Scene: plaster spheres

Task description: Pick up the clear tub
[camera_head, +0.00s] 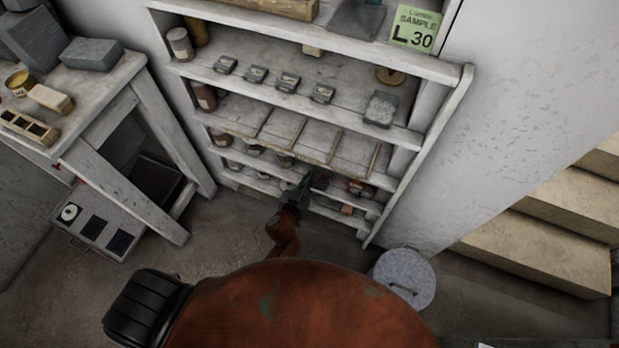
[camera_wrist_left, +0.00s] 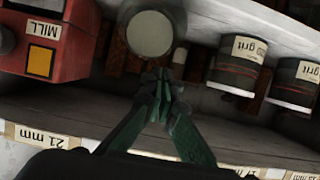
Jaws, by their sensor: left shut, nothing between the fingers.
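My left gripper (camera_wrist_left: 163,97) is shut and empty, its green fingers together, in front of a lower shelf of the rack. It also shows in the head view (camera_head: 304,184). Just beyond the fingertips in the wrist view is a round container with a pale, cloudy face (camera_wrist_left: 150,33). It may be the clear tub, but I cannot tell for sure. A small gap seems to lie between it and the fingers. In the head view I cannot pick out the tub; my gripper and the shelves hide much there. My right gripper is not in view.
Beside the round container are a red box labelled MILL (camera_wrist_left: 45,45) and dark grit tins (camera_wrist_left: 237,66). The white shelf rack (camera_head: 300,110) has several boards close above one another. A worktable (camera_head: 120,90) stands left, a lidded grey bin (camera_head: 404,270) and steps (camera_head: 545,225) right.

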